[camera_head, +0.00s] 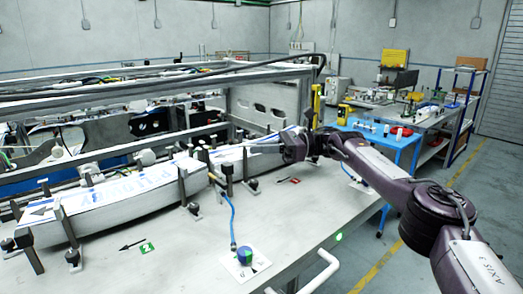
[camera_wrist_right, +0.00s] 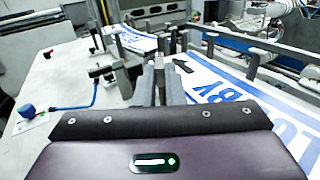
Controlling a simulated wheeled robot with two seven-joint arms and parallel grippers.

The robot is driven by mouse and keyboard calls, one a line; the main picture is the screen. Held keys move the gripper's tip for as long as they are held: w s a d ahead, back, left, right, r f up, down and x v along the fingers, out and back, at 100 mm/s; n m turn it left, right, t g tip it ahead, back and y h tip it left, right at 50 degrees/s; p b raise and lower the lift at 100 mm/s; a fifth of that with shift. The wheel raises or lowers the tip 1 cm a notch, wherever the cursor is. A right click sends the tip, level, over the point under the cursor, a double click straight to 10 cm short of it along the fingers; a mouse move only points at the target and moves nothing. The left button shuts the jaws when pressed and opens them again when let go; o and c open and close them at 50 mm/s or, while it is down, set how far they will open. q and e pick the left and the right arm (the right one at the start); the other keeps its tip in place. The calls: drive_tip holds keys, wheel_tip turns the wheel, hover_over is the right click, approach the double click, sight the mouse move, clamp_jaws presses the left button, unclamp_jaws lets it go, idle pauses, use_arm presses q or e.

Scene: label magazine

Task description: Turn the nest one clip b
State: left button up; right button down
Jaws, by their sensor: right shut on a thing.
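My right gripper (camera_head: 248,148) reaches in from the right over the far label stack (camera_head: 228,155). In the right wrist view its two fingers (camera_wrist_right: 161,68) are close together on a small part, seemingly a clip; the fingers hide most of it. Dark clips on posts (camera_head: 227,172) stand around the stack, and one shows left of the fingers in the wrist view (camera_wrist_right: 103,72). The near label stack (camera_head: 130,192), white with blue lettering, lies in a nest on the left between several dark posts. I cannot tell which clip is b. My left gripper is not in view.
A blue-green knob (camera_head: 244,257) on a white plate has a blue cable running to the posts. Metal rails (camera_head: 150,88) run behind the stacks.

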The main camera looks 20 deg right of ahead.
drive_tip(key=shift+w+r+n+g, duration=0.1)
drive_tip(key=shift+n+g, duration=0.2)
idle(0.4)
drive_tip(key=c, duration=1.5)
unclamp_jaws()
